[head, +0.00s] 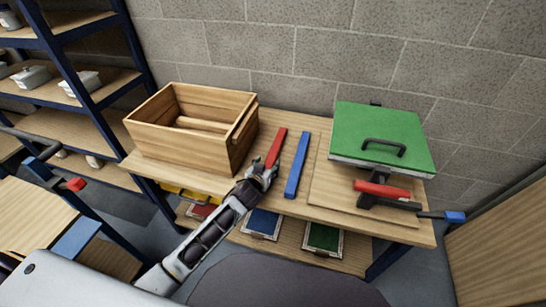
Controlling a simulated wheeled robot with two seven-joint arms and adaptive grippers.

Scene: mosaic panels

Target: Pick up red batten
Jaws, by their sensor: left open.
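The red batten (276,148) lies on the wooden workbench (333,212), between the wooden box and the blue batten (297,165). My left gripper (265,169) is at the near end of the red batten, with its fingers open. The gripper covers that end, so I cannot tell whether the fingers touch the batten or sit around it. The far part of the red batten is in plain view. My right gripper is not in view.
An open wooden box (165,147) stands at the bench's left. A green panel with a black handle (360,124) and a red and black clamp (382,190) are at the right. Panels lie on the lower shelf. A block wall (300,50) stands behind.

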